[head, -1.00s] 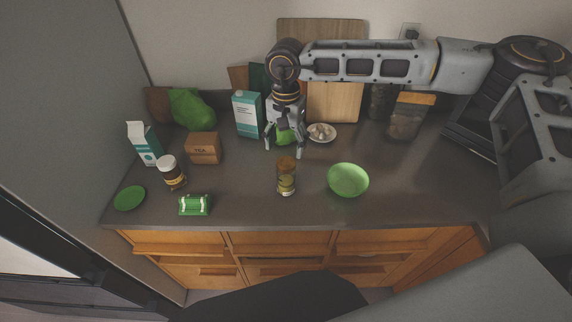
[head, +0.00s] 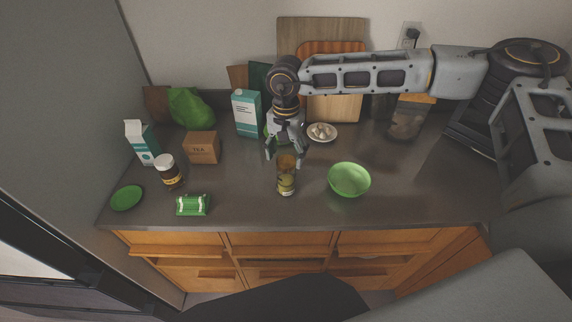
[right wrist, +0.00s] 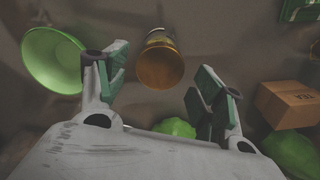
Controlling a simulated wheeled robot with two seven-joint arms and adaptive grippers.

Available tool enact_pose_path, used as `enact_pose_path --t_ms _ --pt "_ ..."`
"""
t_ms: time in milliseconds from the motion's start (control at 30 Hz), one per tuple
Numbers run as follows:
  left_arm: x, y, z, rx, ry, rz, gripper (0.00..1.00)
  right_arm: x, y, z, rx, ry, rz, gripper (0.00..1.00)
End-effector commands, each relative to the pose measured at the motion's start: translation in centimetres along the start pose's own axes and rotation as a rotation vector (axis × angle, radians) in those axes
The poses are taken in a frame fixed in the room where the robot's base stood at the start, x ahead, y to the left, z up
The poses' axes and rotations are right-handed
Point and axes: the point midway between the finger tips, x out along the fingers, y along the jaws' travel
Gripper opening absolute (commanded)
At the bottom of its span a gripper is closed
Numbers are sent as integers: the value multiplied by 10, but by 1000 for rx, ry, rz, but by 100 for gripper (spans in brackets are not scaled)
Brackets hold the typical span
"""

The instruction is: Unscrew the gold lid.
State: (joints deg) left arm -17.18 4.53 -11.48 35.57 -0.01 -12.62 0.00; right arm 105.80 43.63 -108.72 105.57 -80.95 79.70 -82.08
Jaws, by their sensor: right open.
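A glass jar (head: 286,187) with pale green contents stands upright near the front middle of the counter. Its gold lid (head: 287,161) is on top. In the right wrist view the gold lid (right wrist: 160,66) shows between and beyond my two finger pads, with the jar's glass behind it. My right gripper (head: 284,154) is open and empty, pointing down just behind and above the lid. There is a gap on each side between the fingers and the lid. My left gripper is not in view.
A green bowl (head: 349,180) stands close to the right of the jar. A green box-like item (head: 193,205), a brown jar with a white lid (head: 168,172) and a tea box (head: 202,147) are to the left. A teal carton (head: 247,114) and garlic dish (head: 322,132) are behind.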

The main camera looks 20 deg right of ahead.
Motion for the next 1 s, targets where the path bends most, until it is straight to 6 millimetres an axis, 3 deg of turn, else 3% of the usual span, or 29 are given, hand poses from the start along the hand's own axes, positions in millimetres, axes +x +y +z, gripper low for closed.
enact_pose_path --t_ms 400,833,1000 --pt "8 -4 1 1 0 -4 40 17 0 0 0 0 0 68" --pt "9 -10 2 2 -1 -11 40 19 0 0 0 0 0 68" --pt "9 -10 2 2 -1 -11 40 19 0 0 0 0 0 47"
